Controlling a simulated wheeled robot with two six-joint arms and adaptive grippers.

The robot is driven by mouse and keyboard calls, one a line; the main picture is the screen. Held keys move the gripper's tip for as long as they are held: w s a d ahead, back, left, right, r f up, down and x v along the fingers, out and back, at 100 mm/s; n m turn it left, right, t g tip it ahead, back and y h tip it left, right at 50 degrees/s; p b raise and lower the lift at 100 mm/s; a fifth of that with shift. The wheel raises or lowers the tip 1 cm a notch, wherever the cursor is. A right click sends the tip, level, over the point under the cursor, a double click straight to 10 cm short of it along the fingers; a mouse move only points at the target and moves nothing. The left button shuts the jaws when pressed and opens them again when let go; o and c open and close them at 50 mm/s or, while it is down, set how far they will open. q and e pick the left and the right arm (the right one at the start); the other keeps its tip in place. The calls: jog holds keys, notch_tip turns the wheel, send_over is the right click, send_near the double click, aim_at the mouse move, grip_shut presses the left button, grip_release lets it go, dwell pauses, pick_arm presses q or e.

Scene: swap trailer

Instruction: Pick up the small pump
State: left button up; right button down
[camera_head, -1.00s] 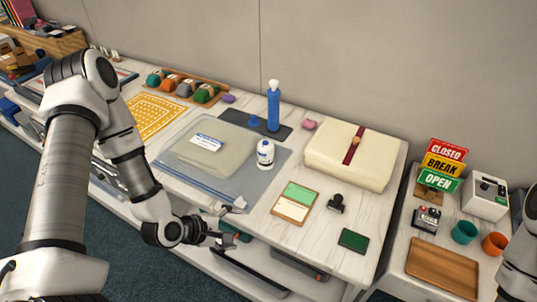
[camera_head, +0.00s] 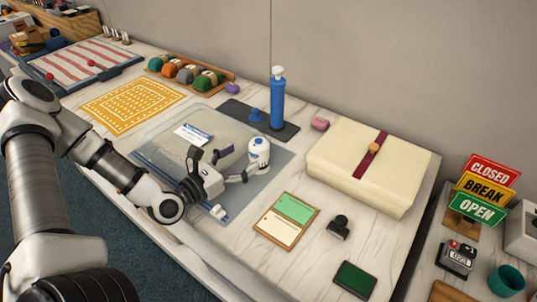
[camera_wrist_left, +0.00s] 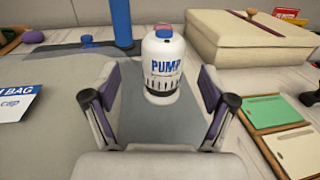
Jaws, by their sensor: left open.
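The small pump (camera_head: 259,152) is a white bottle-shaped body with a blue top, standing upright on the clear vacuum bag (camera_head: 233,205) on the table. In the left wrist view the pump (camera_wrist_left: 162,68) faces me with the word PUMP on it. My left gripper (camera_head: 238,165) is open just in front of it. Its purple-padded fingers (camera_wrist_left: 158,95) spread to either side of the pump's lower part in the wrist view. I cannot tell whether they touch it. My right gripper is not in view.
A tall blue hand pump (camera_head: 277,103) stands on a dark mat behind. A cream folded bundle (camera_head: 345,170) with a red band lies to the right. A green-and-cream card tray (camera_head: 287,221), a black stamp (camera_head: 339,227) and a green pad (camera_head: 355,279) lie nearer. A yellow patterned mat (camera_head: 130,107) is at left.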

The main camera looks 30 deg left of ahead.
aim_at(251, 152)
pick_arm(q)
jog(key=shift+w+d+r, duration=0.1)
jog(key=shift+w+d, duration=0.15)
jog(key=shift+w, duration=0.2)
jog(key=b+x, duration=0.1)
jog(key=x, duration=0.4)
jog(key=shift+w+d, duration=0.2)
jog(key=shift+d, duration=0.05)
jog(key=shift+a, duration=0.1)
jog(key=c, duration=1.5)
